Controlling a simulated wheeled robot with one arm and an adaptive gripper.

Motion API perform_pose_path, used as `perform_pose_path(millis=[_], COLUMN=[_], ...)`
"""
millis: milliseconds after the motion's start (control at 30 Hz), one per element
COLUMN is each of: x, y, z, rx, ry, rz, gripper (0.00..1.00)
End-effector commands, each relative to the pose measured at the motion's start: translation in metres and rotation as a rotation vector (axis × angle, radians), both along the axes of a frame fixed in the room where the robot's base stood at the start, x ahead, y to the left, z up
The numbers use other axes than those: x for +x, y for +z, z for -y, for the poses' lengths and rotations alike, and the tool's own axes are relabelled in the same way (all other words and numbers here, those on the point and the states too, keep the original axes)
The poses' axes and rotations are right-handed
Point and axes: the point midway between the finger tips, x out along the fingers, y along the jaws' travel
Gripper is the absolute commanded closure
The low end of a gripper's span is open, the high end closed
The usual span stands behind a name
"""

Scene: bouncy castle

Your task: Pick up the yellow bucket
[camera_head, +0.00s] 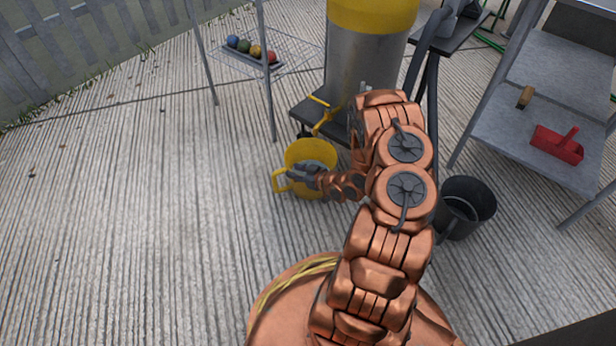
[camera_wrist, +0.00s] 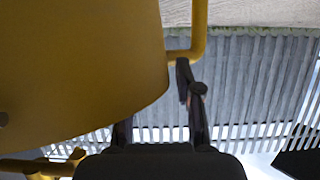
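The yellow bucket (camera_head: 313,151) stands on the concrete floor, with its handle (camera_head: 278,181) at the left. My gripper (camera_head: 298,169) reaches over the bucket from the right, with its dark fingers over the opening and near the handle. In the wrist view the bucket (camera_wrist: 75,65) fills the left side, very close, and its handle (camera_wrist: 198,35) is at the top. My gripper (camera_wrist: 155,95) has its fingers apart. The left finger is partly hidden behind the bucket wall. The right finger is beside the lower end of the handle; I cannot tell whether it touches.
A metal barrel (camera_head: 365,60) with a yellow tap (camera_head: 321,115) stands behind the bucket. A dark bucket (camera_head: 466,207) is right of my arm. A shelf holds a red dustpan (camera_head: 558,144). A wire rack (camera_head: 290,50) holds several coloured balls. The floor at left is clear.

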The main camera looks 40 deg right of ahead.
Motion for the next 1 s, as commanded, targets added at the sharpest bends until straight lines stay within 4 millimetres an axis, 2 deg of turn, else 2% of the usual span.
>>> perform_pose_path(millis=[133,467,1000], x=[-0.0002,-0.0003,-0.0005], y=[0.0004,0.0006,0.0005], z=[0.0,0.0002,-0.0001], rx=[0.0,0.0,0.001], ry=[0.0,0.0,0.001], rz=[0.0,0.001,0.001], gripper=[0.66,1.0,1.0])
